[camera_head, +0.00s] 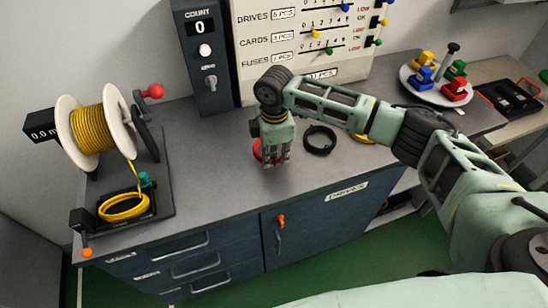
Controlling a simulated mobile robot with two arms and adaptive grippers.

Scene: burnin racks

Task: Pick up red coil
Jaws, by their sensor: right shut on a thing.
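The red coil (258,151) lies on the grey counter, near its middle, and is partly hidden behind my right gripper. My right gripper (275,160) points down at the counter and is shut on the red coil. My right arm reaches in from the right side of the head view. My left gripper is not in view.
A black coil (320,140) lies just right of my right gripper, and a yellow coil (362,138) is partly behind my arm. A winding stand with a yellow spool (92,128) stands at left. A plate of coloured blocks (409,86) is at back right.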

